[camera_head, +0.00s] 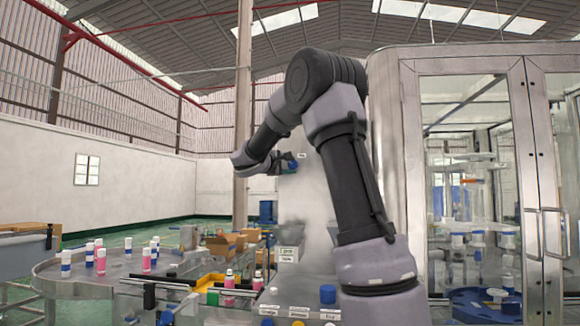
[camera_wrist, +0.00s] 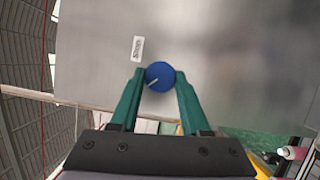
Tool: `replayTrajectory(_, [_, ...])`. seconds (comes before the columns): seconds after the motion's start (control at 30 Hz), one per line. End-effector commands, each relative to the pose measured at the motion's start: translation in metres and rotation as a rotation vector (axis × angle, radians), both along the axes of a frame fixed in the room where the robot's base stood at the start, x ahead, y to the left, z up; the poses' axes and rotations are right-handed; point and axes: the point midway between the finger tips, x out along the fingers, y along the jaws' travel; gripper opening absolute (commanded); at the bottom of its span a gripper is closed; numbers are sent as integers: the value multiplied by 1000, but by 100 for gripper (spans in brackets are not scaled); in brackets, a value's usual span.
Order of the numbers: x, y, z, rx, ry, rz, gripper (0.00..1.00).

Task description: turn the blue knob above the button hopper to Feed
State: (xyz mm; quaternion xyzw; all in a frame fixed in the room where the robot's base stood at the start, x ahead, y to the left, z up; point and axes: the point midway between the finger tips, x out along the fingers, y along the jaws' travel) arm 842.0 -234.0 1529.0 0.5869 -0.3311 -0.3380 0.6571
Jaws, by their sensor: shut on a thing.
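The blue knob (camera_wrist: 160,76) sits on a grey metal panel (camera_wrist: 230,50) in the wrist view. A white pointer line on it runs toward the lower left. A small white label (camera_wrist: 137,48) is up and left of the knob; its text is too small to read. My gripper (camera_wrist: 160,78) has its two green fingers on either side of the knob, shut on it. In the head view my gripper (camera_head: 284,164) is at the upper part of the panel, and the knob is mostly hidden there. The button hopper cannot be made out clearly.
A glass-doored cabinet (camera_head: 470,180) stands at the right, close to my arm. Cardboard boxes (camera_head: 222,243) are behind.

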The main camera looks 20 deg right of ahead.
Motion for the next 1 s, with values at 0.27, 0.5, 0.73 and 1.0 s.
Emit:
replayTrajectory(0.27, [0,1,-2,-23,18,1,0])
replayTrajectory(0.5, [0,1,-2,-23,19,1,0])
replayTrajectory(0.73, [0,0,-1,-22,18,1,76])
replayTrajectory(1.0, [-1,2,-1,-23,16,1,76])
